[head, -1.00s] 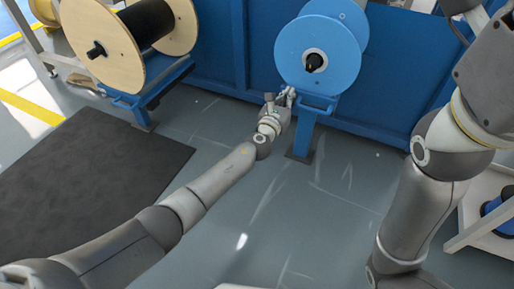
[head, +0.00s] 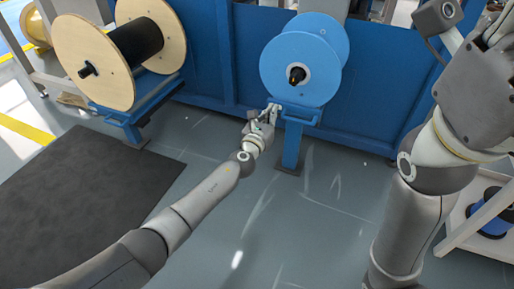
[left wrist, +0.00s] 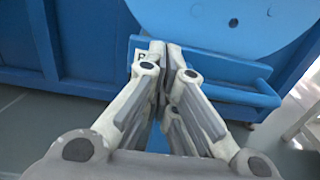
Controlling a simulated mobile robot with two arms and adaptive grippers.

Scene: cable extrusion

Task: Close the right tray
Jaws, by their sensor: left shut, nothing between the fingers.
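The right tray (head: 300,112) is a blue tray under a blue cable spool (head: 300,66), standing out in front of the blue machine on a blue post. In the left wrist view its front edge and bar (left wrist: 235,95) show to the right of the fingers. My left gripper (head: 270,108) is shut and empty, at the left front corner of this tray. In the left wrist view its fingertips (left wrist: 160,48) meet near the tray's corner; I cannot tell whether they touch it. My right arm is at the right, its gripper mostly cut off by the frame's edge.
A wooden spool (head: 95,62) with black cable sits on another blue tray (head: 135,112) at the left. A dark mat (head: 75,200) lies on the floor. A white cart (head: 462,240) with a blue spool stands at the right. The floor between is clear.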

